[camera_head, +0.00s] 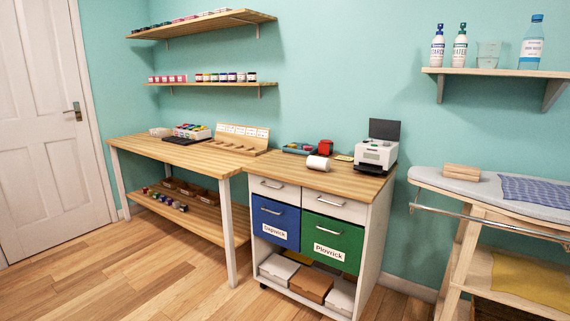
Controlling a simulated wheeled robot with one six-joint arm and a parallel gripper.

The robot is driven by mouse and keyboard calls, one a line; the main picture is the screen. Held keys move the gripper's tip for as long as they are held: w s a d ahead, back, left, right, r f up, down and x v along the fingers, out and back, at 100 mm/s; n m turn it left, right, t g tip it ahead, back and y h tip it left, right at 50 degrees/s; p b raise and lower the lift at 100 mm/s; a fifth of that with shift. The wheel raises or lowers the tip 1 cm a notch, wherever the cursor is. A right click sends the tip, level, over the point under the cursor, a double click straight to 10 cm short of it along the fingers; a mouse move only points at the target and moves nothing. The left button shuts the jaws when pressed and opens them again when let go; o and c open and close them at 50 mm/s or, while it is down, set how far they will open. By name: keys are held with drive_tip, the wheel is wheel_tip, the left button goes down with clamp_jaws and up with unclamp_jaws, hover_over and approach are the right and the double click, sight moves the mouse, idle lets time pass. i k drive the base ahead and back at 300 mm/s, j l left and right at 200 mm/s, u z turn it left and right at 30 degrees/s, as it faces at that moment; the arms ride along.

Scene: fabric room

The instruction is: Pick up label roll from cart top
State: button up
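A white label roll (317,163) lies on its side on the wooden cart top (345,182), near the middle. A red object (325,147) stands just behind it, and a small yellowish-green item (344,157) lies to its right. The cart (367,222) is white, with two upper drawers and a blue and a green bin front below. My gripper is not in view.
A white label printer (376,153) stands on the cart's right, and a tray of small items (298,148) at its back left. A wooden table (180,155) adjoins on the left, an ironing board (490,190) stands at right. The floor (150,270) in front is clear.

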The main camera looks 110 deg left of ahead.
sight(319, 163)
drive_tip(key=u, duration=3.25)
drive_tip(key=i, duration=0.2)
